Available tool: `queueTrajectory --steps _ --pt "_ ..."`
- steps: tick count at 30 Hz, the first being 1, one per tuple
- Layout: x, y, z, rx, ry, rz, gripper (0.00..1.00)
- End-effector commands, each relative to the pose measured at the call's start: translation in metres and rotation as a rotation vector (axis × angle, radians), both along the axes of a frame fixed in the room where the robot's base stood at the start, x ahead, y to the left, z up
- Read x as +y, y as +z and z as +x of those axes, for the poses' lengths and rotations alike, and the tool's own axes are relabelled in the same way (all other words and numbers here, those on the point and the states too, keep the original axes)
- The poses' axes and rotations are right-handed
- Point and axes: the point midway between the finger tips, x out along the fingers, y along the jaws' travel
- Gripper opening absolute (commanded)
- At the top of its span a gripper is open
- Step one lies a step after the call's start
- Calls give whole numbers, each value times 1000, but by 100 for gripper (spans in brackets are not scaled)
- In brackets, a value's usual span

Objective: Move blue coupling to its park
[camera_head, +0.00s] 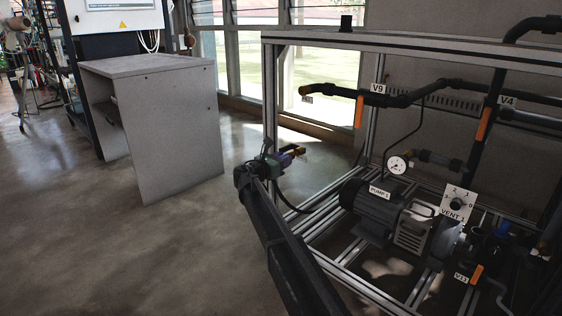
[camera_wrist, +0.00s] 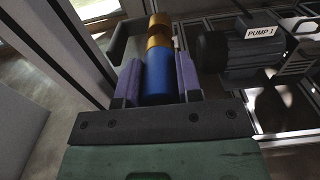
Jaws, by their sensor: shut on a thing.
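The blue coupling (camera_wrist: 158,82) is a blue cylinder with a brass end (camera_wrist: 158,35), seen in the wrist view. My gripper (camera_wrist: 160,80) is shut on it, with one purple finger on each side of the blue part. The brass end points away from my gripper, beyond the fingertips. In the head view my gripper (camera_head: 288,158) is at the left side of the metal frame, and the brass end (camera_head: 298,151) shows at its tip. A small blue part (camera_head: 503,228) sits at the frame's lower right. I cannot tell which place is the park.
The metal frame (camera_head: 400,43) holds pump 1 (camera_head: 372,208), a pressure gauge (camera_head: 397,165), a vent dial plate (camera_head: 458,203) and black pipes with orange handles labelled V9, V4 and V11. A grey cabinet (camera_head: 165,130) stands left. Floor between cabinet and frame is clear.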

Motion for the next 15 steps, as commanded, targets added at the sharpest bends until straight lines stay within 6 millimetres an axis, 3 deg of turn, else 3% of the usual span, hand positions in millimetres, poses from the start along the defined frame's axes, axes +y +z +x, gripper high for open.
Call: queueTrajectory --steps 15 --pt "-12 0 14 0 1 0 0"
